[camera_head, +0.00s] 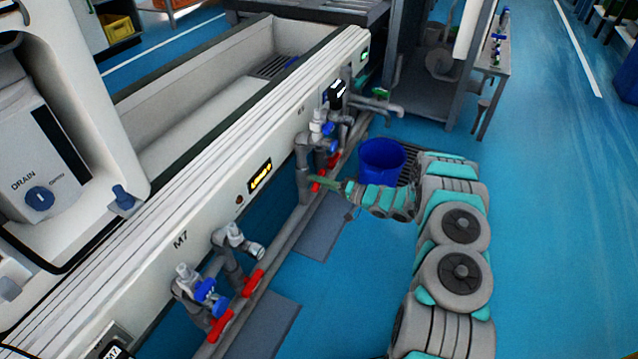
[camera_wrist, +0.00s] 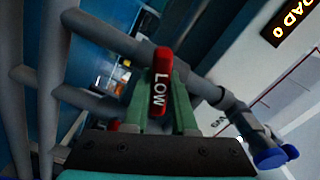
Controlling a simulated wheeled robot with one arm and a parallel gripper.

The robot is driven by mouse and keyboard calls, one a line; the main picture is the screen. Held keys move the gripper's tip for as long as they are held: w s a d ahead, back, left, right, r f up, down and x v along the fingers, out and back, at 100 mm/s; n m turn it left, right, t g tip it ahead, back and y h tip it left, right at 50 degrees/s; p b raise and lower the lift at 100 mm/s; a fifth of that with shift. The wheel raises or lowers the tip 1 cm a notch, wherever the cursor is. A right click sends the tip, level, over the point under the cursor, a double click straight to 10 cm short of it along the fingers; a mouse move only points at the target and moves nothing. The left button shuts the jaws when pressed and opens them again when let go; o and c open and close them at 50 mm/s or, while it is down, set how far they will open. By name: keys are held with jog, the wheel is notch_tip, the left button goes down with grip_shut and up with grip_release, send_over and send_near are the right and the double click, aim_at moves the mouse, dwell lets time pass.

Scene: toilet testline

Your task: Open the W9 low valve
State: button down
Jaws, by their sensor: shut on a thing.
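The red low valve handle (camera_wrist: 161,85), marked LOW, stands lengthwise between the green fingers in the wrist view. My gripper (camera_wrist: 162,78) is shut on it. In the head view my gripper (camera_head: 328,182) reaches from the right to the pipes under the long white panel, and the low handle (camera_head: 317,183) shows small and partly covered at its tip. A second red handle (camera_head: 334,160) sits just beyond it. An upside-down W9 label is faintly seen on the white panel in the wrist view. The handle's exact angle to its pipe is hard to tell.
Grey pipes (camera_wrist: 95,30) run close around my fingers, with a blue knob (camera_wrist: 275,157) at lower right. A blue bucket (camera_head: 382,160) stands on the floor just behind my gripper. Another valve set with red handles (camera_head: 254,283) is nearer, by the M7 label. Blue floor at right is open.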

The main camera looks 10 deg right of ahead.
jog(key=n+b, duration=0.1)
jog(key=n, duration=0.2)
jog(key=shift+d+f+n+b, duration=0.1)
jog(key=shift+f+n+b, duration=0.05)
jog(key=shift+n+b, duration=0.25)
jog(key=n+b, duration=0.2)
jog(key=n, duration=0.1)
jog(key=shift+f, duration=0.1)
jog(key=n+b, duration=0.3)
jog(key=n, duration=0.3)
jog(key=shift+b, duration=0.4)
jog(key=shift+r, duration=0.2)
jog(key=c, duration=0.7)
grip_release()
jog(key=shift+v, duration=3.85)
